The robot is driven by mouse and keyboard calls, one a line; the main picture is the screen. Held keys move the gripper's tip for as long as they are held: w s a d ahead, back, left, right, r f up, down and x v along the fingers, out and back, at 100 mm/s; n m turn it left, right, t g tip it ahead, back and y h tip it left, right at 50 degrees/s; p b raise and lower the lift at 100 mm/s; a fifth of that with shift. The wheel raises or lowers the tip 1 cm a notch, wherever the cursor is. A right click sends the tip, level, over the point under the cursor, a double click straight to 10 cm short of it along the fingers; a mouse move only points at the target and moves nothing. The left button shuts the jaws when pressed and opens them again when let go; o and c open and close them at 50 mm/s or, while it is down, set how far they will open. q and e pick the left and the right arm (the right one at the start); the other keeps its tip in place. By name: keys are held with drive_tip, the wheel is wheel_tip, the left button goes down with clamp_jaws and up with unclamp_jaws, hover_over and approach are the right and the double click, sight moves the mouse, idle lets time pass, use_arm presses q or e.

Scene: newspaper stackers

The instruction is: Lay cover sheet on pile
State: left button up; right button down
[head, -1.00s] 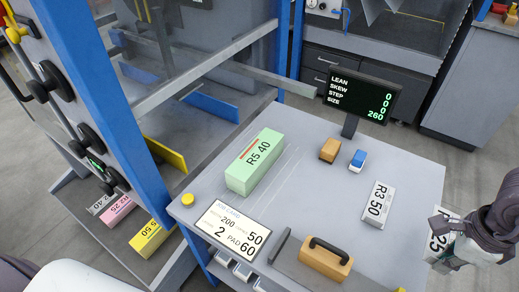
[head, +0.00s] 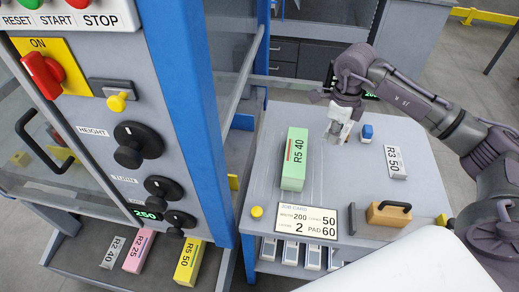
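No cover sheet or paper pile can be made out clearly in the head view. My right gripper (head: 343,108) hangs over the back middle of the grey table (head: 335,192), its arm coming in from the right. The green block marked R5 40 (head: 294,160) lies left of the gripper. The white block marked R3 50 (head: 395,162) lies to the right. My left gripper is not in view.
A job card (head: 293,221), a yellow button (head: 256,212) and a tan block with a black handle (head: 388,214) are along the table's front. A control panel (head: 110,120) with knobs stands left. Grey, pink and yellow blocks (head: 188,262) lie low left. The table's middle is clear.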

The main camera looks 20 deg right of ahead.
drive_tip(key=w+a+f+p, duration=0.2)
drive_tip(key=w+a+f, duration=0.1)
drive_tip(key=a+f, duration=0.15)
drive_tip(key=p, duration=0.1)
hover_over(286, 166)
drive_tip(key=shift+s+d+f, duration=0.1)
drive_tip(key=shift+f, duration=0.4)
drive_tip(key=shift+s+d+f, duration=0.1)
drive_tip(key=shift+f, duration=0.35)
drive_tip(key=shift+w+a+f, duration=0.1)
drive_tip(key=shift+a+f, duration=0.1)
drive_tip(key=shift+a, duration=0.05)
drive_tip(key=shift+a+f, duration=0.1)
drive_tip(key=shift+f, duration=0.1)
wheel_tip(286, 166, down, 4)
drive_tip(key=shift+r+p, duration=0.1)
drive_tip(key=shift+p, duration=0.65)
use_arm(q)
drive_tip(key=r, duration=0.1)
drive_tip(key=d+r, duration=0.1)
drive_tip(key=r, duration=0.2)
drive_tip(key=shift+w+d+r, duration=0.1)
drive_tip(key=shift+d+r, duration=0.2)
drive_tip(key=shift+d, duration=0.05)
